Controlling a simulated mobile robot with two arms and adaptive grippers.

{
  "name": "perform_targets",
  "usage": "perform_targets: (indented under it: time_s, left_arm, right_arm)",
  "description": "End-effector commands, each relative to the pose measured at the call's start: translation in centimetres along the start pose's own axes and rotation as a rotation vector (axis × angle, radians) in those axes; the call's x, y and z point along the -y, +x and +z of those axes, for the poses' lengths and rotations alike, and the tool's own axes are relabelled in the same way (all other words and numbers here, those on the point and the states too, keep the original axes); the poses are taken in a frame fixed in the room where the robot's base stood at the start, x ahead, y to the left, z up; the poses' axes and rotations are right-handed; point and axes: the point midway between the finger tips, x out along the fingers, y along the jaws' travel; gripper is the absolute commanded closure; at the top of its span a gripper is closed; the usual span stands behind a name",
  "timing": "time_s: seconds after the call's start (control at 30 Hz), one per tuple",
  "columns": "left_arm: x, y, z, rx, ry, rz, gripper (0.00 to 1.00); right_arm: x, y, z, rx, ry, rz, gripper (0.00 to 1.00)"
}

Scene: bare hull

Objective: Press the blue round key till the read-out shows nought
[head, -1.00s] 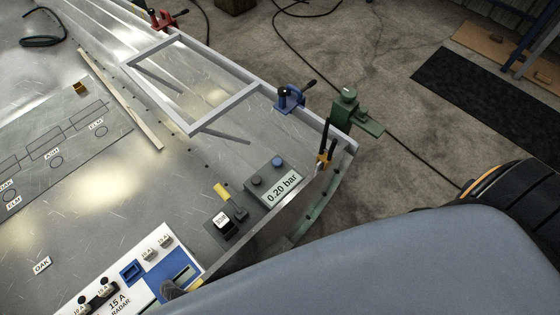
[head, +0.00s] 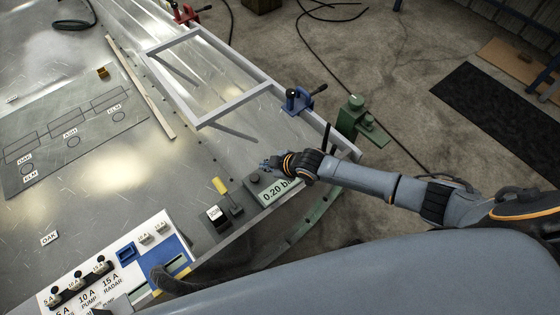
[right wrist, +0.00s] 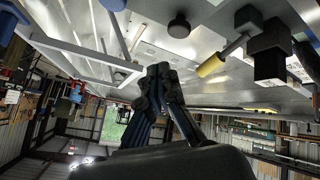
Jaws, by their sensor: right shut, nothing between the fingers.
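The read-out box (head: 273,200) stands near the panel's front edge. Its display reads 0.20 bar, with the end of the text partly covered by my right wrist. A dark round key (head: 254,176) sits on the box's left side. My right gripper (head: 267,163) is shut and empty, over the back of the box, and hides the blue round key in the head view. In the right wrist view a blue round shape (right wrist: 112,4), likely that key, shows at the top edge, apart from my gripper's fingers (right wrist: 160,72). The dark key (right wrist: 179,25) shows there too.
A yellow-handled lever (head: 222,187) and a small black-and-white box (head: 214,214) stand just left of the read-out. A grey frame (head: 205,80) with a blue clamp (head: 297,100) lies behind. A fuse panel (head: 125,260) is at front left.

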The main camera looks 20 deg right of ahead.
Motion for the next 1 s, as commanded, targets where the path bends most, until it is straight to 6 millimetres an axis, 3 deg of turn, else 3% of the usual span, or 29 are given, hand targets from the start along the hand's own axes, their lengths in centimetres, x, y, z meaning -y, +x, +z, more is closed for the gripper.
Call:
perform_targets:
  time_s: [0.03,0.1,0.3,0.77,1.0]
  left_arm:
    - [0.1,0.0,-0.1,-0.001,0.0,-0.001,0.52]
    - [0.2,-0.1,-0.2,-0.003,0.001,-0.002,0.52]
    - [0.2,-0.1,-0.2,-0.003,0.001,-0.003,0.52]
    - [0.3,0.0,-0.2,-0.002,0.001,-0.004,0.52]
    - [0.3,1.2,0.0,-0.002,0.001,-0.004,0.52]
  right_arm:
    - [-2.2,-0.3,0.1,-0.003,-0.055,0.016,1.0]
    - [-4.2,-0.7,0.3,-0.011,-0.11,0.028,1.0]
    - [-7.6,-1.5,0.9,-0.014,-0.191,0.051,1.0]
    - [-8.1,-1.6,1.1,-0.014,-0.201,0.054,1.0]
    - [-7.5,-0.5,1.9,-0.014,-0.201,0.054,1.0]
